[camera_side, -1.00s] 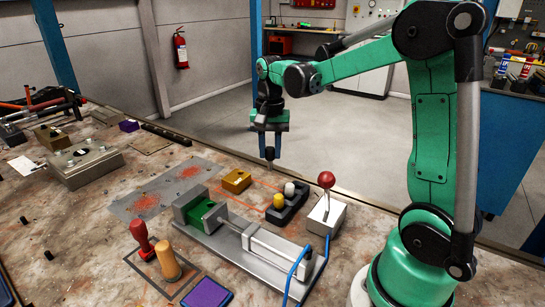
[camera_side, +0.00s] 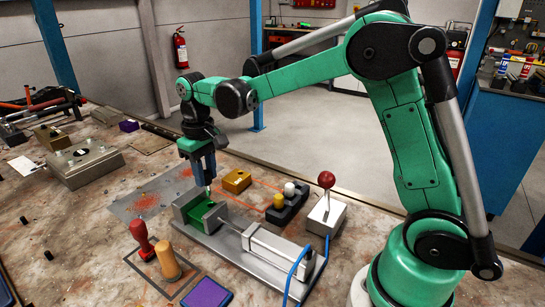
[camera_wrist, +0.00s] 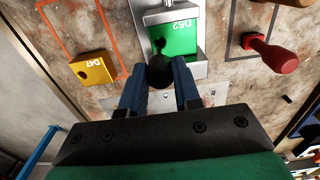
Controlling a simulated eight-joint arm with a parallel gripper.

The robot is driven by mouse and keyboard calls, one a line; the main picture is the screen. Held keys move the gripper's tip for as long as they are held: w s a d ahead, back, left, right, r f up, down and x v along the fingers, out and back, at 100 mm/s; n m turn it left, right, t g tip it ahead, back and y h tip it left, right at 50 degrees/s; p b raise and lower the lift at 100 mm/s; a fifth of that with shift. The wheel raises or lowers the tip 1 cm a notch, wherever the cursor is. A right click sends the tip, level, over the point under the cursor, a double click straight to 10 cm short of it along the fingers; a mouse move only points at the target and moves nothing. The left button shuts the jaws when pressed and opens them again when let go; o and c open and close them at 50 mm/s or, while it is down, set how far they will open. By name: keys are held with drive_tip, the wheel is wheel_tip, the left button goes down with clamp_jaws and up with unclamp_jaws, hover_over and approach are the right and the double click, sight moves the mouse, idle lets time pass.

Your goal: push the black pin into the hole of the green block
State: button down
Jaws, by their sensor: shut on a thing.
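The green block (camera_side: 197,208), marked D52, sits in a grey clamp on a metal base; its top also shows in the wrist view (camera_wrist: 181,38). My gripper (camera_side: 207,183) points down just above the block. In the wrist view its blue fingers (camera_wrist: 160,85) are shut on the black pin (camera_wrist: 160,70), whose rounded dark end faces the camera. A small dark spot (camera_wrist: 159,43) lies on the block beyond the pin; I cannot tell whether it is the hole or a shadow. The pin's lower end is hidden, so I cannot tell whether it touches the block.
A yellow block (camera_side: 236,181) lies behind the clamp. The button box (camera_side: 287,203) and red-knobbed lever (camera_side: 326,200) stand to the right. Red (camera_side: 142,240) and orange (camera_side: 168,262) handled pieces stand in front. The perforated plate (camera_side: 150,196) lies flat at left.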

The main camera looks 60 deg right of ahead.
sight(207, 183)
drive_tip(key=shift+f, duration=2.05)
drive_tip(key=c, duration=0.5)
unclamp_jaws()
drive_tip(key=shift+c, duration=0.2)
drive_tip(key=shift+r, duration=2.75)
